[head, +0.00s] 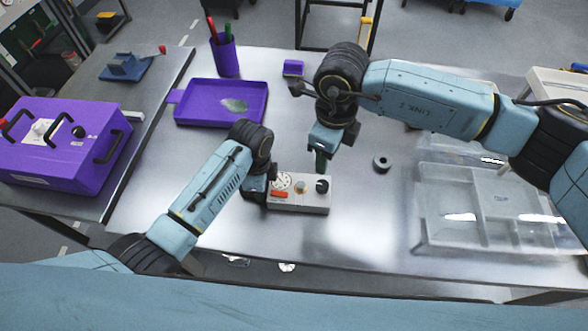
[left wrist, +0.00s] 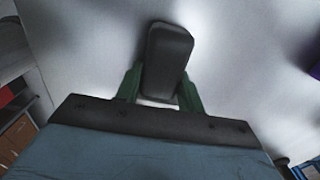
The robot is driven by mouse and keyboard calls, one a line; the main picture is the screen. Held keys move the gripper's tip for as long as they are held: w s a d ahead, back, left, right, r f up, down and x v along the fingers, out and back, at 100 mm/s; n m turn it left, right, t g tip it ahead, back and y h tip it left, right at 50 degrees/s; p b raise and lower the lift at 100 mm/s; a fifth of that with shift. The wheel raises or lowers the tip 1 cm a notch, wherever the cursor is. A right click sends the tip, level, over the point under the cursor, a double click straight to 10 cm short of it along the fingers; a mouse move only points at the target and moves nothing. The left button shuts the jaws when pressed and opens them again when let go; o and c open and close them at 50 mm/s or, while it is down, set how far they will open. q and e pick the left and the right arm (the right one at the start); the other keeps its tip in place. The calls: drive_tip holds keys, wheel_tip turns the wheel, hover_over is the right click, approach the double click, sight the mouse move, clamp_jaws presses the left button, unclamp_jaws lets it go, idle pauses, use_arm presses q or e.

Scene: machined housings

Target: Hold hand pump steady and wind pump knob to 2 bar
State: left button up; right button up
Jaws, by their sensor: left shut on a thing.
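The hand pump (head: 298,206) is a light grey box on the metal table. Its top carries a round white dial (head: 283,181), a small brass-coloured part (head: 302,187), a red patch (head: 279,194) and a black knob (head: 322,186) at the right. My left gripper (head: 262,188) is at the pump's left end. In the left wrist view its green fingers (left wrist: 163,88) are shut on a dark rounded grip (left wrist: 168,52). My right gripper (head: 321,168) points down just above the black knob; its green fingers look edge-on, so their gap and any contact are unclear.
A purple tray (head: 188,118) and a purple cup with pens (head: 225,57) stand behind. A dark ring (head: 382,162) lies right of the pump, before clear trays (head: 470,245). A purple case (head: 55,150) sits on the left bench. Table around the ring is clear.

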idle(0.4)
use_arm(q)
drive_tip(key=o, duration=1.3)
